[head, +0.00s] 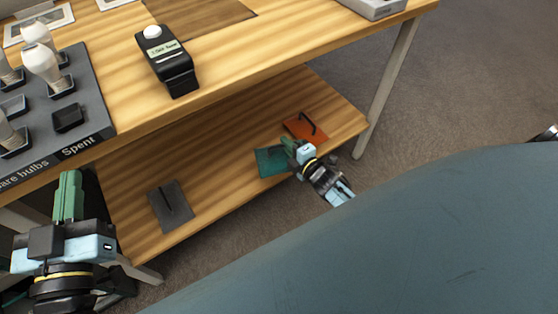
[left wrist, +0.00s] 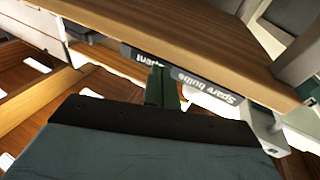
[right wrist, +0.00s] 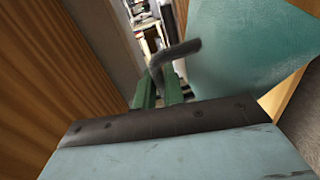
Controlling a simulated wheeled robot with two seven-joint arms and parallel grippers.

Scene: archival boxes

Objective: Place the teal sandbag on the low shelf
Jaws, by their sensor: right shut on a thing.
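The teal sandbag (head: 272,162) is at the low shelf's front edge, right of the middle. I cannot tell whether it rests on the boards or hangs just above them. My right gripper (head: 291,147) is shut on its dark strap handle. In the right wrist view the strap (right wrist: 178,52) sits between the green fingertips (right wrist: 158,88), with the teal bag (right wrist: 245,45) beside them. The low shelf (head: 225,172) is a wooden board under the table. My left gripper (head: 68,190) is empty, its fingers together, by the table's left front; it also shows in the left wrist view (left wrist: 162,85).
An orange sandbag (head: 304,127) lies on the shelf just behind the teal one. A dark grey sandbag (head: 171,207) lies toward the left. The tabletop (head: 290,35) overhangs the shelf, and a table leg (head: 388,85) stands right. The shelf between the grey and teal bags is bare.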

